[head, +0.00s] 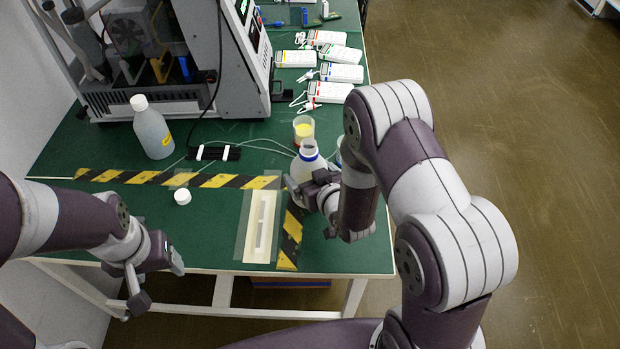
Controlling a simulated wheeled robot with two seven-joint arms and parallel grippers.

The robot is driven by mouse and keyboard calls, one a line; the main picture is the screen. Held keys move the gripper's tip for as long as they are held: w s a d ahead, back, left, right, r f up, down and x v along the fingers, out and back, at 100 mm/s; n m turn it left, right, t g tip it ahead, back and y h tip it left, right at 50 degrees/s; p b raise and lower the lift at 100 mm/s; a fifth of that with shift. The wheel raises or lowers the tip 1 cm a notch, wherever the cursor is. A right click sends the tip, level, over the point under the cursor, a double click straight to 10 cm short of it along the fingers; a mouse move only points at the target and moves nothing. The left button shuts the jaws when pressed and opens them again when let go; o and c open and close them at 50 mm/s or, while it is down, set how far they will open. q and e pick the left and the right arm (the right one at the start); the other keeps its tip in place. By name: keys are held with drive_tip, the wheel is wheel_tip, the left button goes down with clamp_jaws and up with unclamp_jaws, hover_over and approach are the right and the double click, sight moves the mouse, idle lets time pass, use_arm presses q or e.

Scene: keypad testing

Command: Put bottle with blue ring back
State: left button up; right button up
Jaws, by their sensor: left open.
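The white bottle with a blue ring (308,161) is uncapped, its open neck facing up, near the right side of the green table. My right gripper (308,188) is at its near side, with its fingers around the lower body and apparently closed on it. The fingers and wrist hide the bottle's base, so I cannot tell whether it touches the table. My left gripper (158,281) is open and empty, low at the table's front edge. A white cap (182,197) lies on the table left of centre.
A beaker with yellow liquid (304,128) stands just behind the bottle. A capped white bottle (152,130) stands at left, before a grey machine (215,60). Several handheld meters (329,92) lie at the back right. Striped tape (170,179) crosses the table near a pale strip (260,228).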

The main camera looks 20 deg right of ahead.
drive_tip(key=shift+w+f, duration=0.2)
drive_tip(key=shift+f, duration=0.45)
drive_tip(key=shift+s+f, duration=0.1)
drive_tip(key=o, duration=1)
drive_tip(key=shift+r, duration=0.2)
drive_tip(key=s+d+r+m+g+h, duration=0.1)
drive_tip(key=s+r+g, duration=0.3)
drive_tip(key=s, duration=0.5)
drive_tip(key=s+d+r+m+g+h, duration=0.1)
drive_tip(key=s+d+r+g, duration=0.2)
drive_tip(key=s+g, duration=0.4)
drive_tip(key=s+r, duration=0.1)
drive_tip(key=s, duration=0.2)
drive_tip(key=shift+r+g+h, duration=0.3)
drive_tip(key=shift+r+g, duration=0.1)
drive_tip(key=shift+d, duration=0.1)
